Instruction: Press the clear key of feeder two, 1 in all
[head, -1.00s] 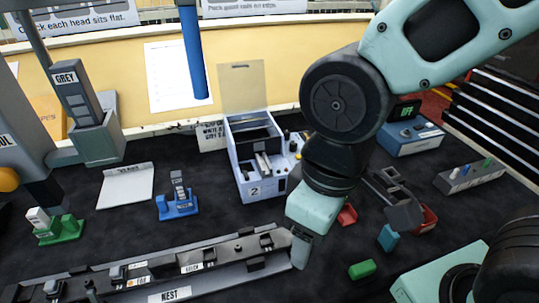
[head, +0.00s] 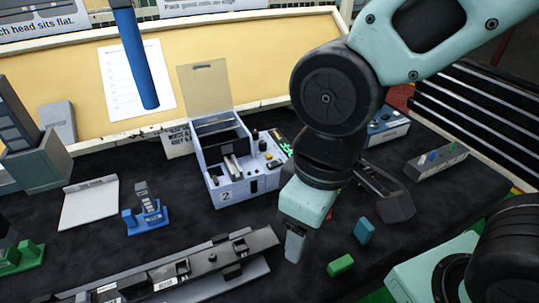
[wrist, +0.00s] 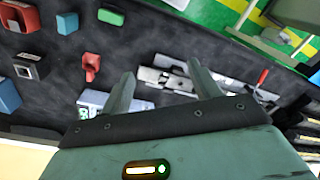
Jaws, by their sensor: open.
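Feeder two (head: 213,181) is a white box marked "2" in the middle of the head view, with a translucent tan lid (head: 204,90) standing up at its back. Its right-hand panel (head: 262,157) carries small dark knobs and a yellow key; the key labels are too small to read. My gripper (head: 295,247) points down in front and to the right of the feeder, apart from it. In the wrist view my gripper (wrist: 162,88) has its two fingers spread with nothing between them. A pale box with green marks (wrist: 92,101) is partly hidden behind the left finger.
A long grey rail (head: 215,262) lies in front. A blue stand (head: 146,218) is left of the feeder; green (head: 341,265) and teal (head: 364,231) blocks lie right of my gripper. A blue-white box (head: 390,131) stands behind my arm.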

